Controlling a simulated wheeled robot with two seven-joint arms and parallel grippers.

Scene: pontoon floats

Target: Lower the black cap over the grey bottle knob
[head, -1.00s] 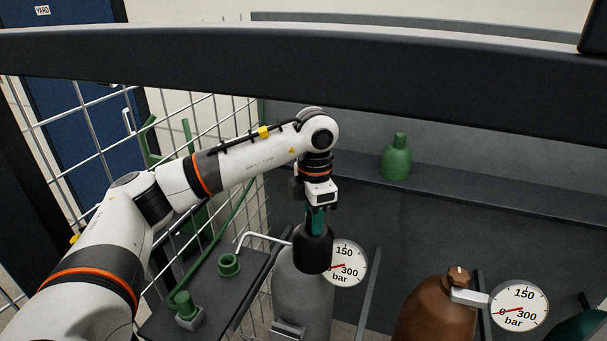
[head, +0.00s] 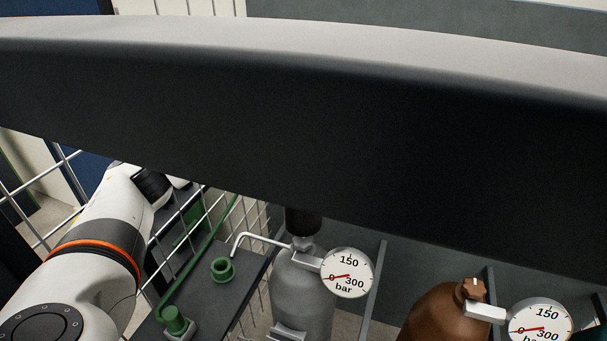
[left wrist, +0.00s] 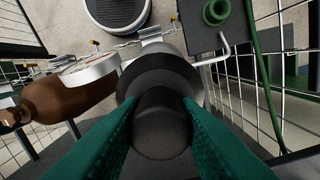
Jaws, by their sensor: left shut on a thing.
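The black cap (left wrist: 162,128) is between the teal fingers of my left gripper (left wrist: 160,104) in the left wrist view, one finger on each side. In the head view only the lower end of the black cap (head: 303,221) shows below a dark beam. The beam hides the left gripper there. The grey knob (head: 302,243) of the grey bottle (head: 303,292) shows just under the cap's lower edge. The cap looks upright and roughly in line with the knob; I cannot tell whether they touch. In the left wrist view the cap hides the knob. My right gripper is not in view.
The dark beam (head: 300,120) crosses the head view. A pressure gauge (head: 347,272) sits right of the knob, a bent pale pipe (head: 258,238) left. A brown bottle (head: 440,315) with another gauge stands right. A dark shelf with green fittings (head: 222,270) and wire mesh are left.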

